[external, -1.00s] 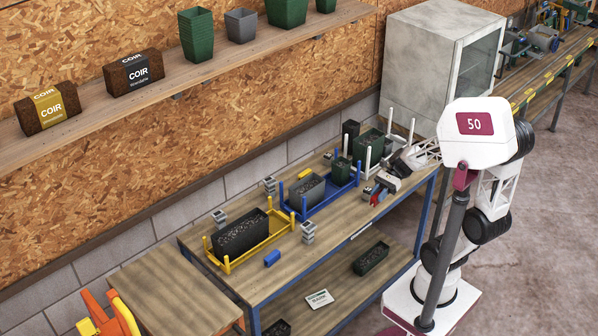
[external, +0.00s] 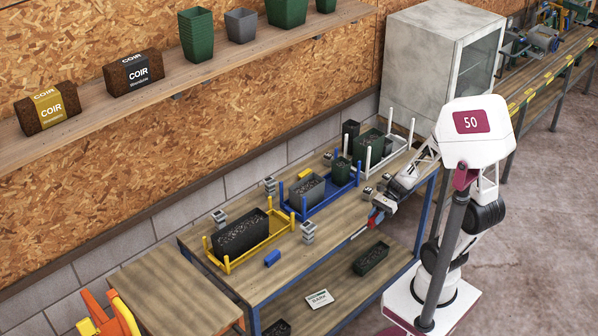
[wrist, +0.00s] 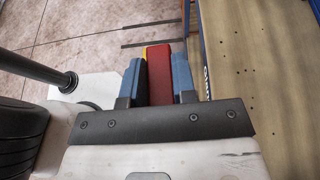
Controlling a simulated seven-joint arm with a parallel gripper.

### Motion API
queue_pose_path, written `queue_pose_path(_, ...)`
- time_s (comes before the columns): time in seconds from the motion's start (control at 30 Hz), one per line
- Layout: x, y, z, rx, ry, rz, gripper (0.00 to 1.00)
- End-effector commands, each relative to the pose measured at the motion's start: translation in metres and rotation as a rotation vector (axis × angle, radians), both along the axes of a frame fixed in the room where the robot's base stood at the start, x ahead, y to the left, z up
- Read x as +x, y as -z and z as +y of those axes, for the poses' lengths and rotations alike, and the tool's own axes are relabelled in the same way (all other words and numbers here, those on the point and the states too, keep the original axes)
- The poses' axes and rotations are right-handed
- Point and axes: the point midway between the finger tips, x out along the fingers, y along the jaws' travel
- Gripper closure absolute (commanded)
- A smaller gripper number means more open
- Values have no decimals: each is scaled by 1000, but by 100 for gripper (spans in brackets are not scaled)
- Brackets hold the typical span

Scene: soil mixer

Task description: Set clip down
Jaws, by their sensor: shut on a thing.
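My gripper (external: 377,212) is shut on a red clip (wrist: 159,75), which sits between the two blue fingers in the wrist view. The red clip also shows small in the external view (external: 374,219), at the table's front edge. In the wrist view the clip and fingers are over the floor, beside the table edge. A blue clip (external: 272,258) lies on the table near the yellow rack, and a yellow clip (external: 305,173) lies behind the blue rack. A small bit of yellow shows beside the red clip in the wrist view; I cannot tell what it is.
The wooden table (external: 335,232) holds a yellow rack (external: 228,268), a blue rack (external: 318,207) and a white rack (external: 391,157) with soil-filled pots, plus small grey blocks (external: 308,230). A lower shelf (external: 338,285) carries a dark planter (external: 371,258). The tabletop's front strip has bare room.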

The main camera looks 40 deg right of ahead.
Motion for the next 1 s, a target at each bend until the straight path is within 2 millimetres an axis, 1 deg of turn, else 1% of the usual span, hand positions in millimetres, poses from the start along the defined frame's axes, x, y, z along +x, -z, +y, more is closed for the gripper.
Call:
queue_pose_path(0.23, 2, 0, 1, 0, 0, 0, 97)
queue_pose_path(0.37, 11, 1, 2, 1, -1, 1, 97)
queue_pose_path(0.57, 36, 4, 8, 0, -1, 2, 97)
queue_pose_path(1.0, 104, 10, 22, 0, -1, 2, 97)
